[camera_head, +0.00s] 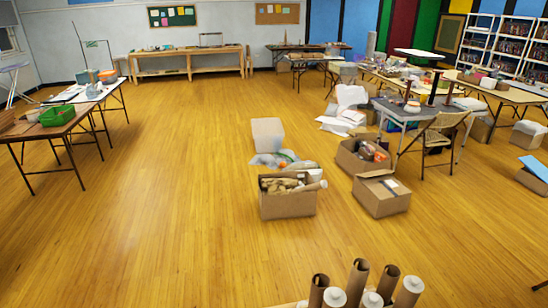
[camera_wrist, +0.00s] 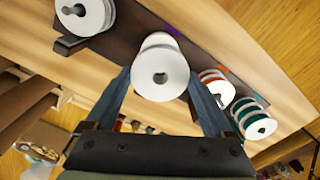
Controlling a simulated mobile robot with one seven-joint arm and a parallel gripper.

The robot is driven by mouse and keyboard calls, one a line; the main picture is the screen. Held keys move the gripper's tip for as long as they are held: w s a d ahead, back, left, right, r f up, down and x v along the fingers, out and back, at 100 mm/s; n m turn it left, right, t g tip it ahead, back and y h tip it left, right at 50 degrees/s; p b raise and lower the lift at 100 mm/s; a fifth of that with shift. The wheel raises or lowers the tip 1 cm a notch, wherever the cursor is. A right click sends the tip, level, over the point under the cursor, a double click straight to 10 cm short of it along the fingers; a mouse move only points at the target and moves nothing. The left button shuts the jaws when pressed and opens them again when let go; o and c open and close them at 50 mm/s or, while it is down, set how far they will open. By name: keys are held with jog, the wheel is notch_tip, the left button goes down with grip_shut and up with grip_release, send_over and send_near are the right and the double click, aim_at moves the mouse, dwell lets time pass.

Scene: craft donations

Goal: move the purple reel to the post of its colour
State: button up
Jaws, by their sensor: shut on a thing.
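In the wrist view, my gripper (camera_wrist: 161,82) has its two blue-grey fingers shut on a reel (camera_wrist: 158,62) with white flanges. Its near flange faces the camera and hides its thread colour. It is over a dark rack strip, close to a purple mark (camera_wrist: 173,31). I cannot tell whether it is on a post or just above the rack. Right of it are a red-orange reel (camera_wrist: 215,84) and a green reel (camera_wrist: 251,117). Another white-flanged reel (camera_wrist: 84,12) is at the upper left, its thread hidden. The head view shows neither gripper nor reels.
The rack rests on a wooden surface (camera_wrist: 265,60). In the head view, cardboard tubes (camera_head: 357,280) stand at the bottom edge. An open box (camera_head: 288,205) and a closed box (camera_head: 382,196) are on the floor ahead. Cluttered tables are at left and right. The floor (camera_head: 150,200) at left is clear.

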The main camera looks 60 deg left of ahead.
jog(key=shift+f+b, duration=2.15)
jog(key=shift+f, duration=0.85)
jog(key=o, duration=1.1)
jog(key=shift+c, duration=0.2)
jog(key=shift+r, duration=0.15)
notch_tip(320, 180, up, 13)
